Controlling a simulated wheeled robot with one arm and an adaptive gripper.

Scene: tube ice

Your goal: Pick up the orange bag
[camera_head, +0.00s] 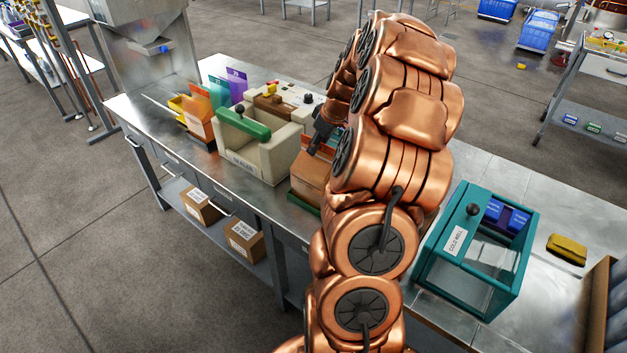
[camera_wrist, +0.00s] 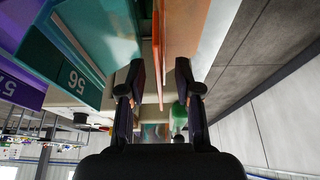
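In the wrist view, an orange bag (camera_wrist: 185,28) fills the upper middle close up, with a thin orange top edge (camera_wrist: 157,55) between the fingers of my gripper (camera_wrist: 159,75). The fingers are spread, with gaps on both sides of that edge. In the head view, my gripper (camera_head: 322,130) is just above an orange-topped brown bag (camera_head: 308,174), right of the sealer and partly hidden by my arm. Another orange bag (camera_head: 200,118) stands left of the sealer.
A teal bag (camera_wrist: 62,62) stands close on the left in the wrist view, with a purple bag (camera_wrist: 20,88) beyond it. The cream sealer (camera_head: 262,150) has a green handle. A teal cold well (camera_head: 478,290) and a yellow pouch (camera_head: 567,249) are to the right.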

